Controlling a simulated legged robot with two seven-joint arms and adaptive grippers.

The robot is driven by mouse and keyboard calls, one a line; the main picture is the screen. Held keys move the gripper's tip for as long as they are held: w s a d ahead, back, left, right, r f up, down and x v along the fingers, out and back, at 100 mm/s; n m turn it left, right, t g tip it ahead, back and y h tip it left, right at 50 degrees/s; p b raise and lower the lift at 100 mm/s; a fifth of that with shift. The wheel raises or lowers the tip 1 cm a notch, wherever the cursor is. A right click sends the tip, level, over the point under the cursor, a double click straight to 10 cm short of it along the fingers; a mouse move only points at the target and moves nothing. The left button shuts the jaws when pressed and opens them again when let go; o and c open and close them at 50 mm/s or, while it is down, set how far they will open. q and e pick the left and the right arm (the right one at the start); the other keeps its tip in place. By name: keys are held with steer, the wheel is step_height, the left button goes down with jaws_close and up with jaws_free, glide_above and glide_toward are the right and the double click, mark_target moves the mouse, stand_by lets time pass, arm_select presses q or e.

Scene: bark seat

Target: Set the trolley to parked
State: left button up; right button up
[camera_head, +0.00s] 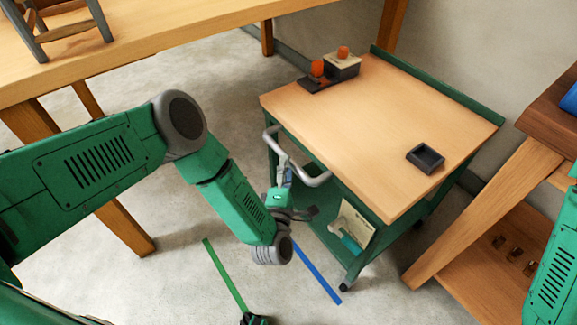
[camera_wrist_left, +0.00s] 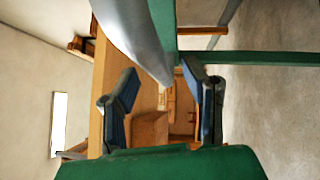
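The trolley (camera_head: 375,130) has a pale wooden top, a green frame and a lower shelf. Its grey curved handle (camera_head: 317,181) is on the left side, facing my left arm. My left gripper (camera_head: 284,168) is at this handle, with its fingers pointing up. In the left wrist view, the two fingers (camera_wrist_left: 164,100) are spread apart, and the grey handle bar (camera_wrist_left: 132,38) runs down toward the gap between them. I cannot tell whether they touch it.
A green strip (camera_head: 224,275) and a blue strip (camera_head: 317,272) lie on the floor. Orange-topped items (camera_head: 341,65) and a dark tray (camera_head: 425,158) sit on the trolley. A wooden table (camera_head: 165,38) stands behind left, a wooden bench (camera_head: 480,220) at right.

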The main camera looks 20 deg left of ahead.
arm_select(q)
steer(key=shift+w+a+r, duration=0.1)
steer(key=shift+w+a, duration=0.05)
steer(key=shift+w, duration=0.35)
steer(key=shift+w+a+r, duration=0.1)
steer(key=shift+w, duration=0.6)
steer(key=shift+d, duration=0.1)
jaws_close()
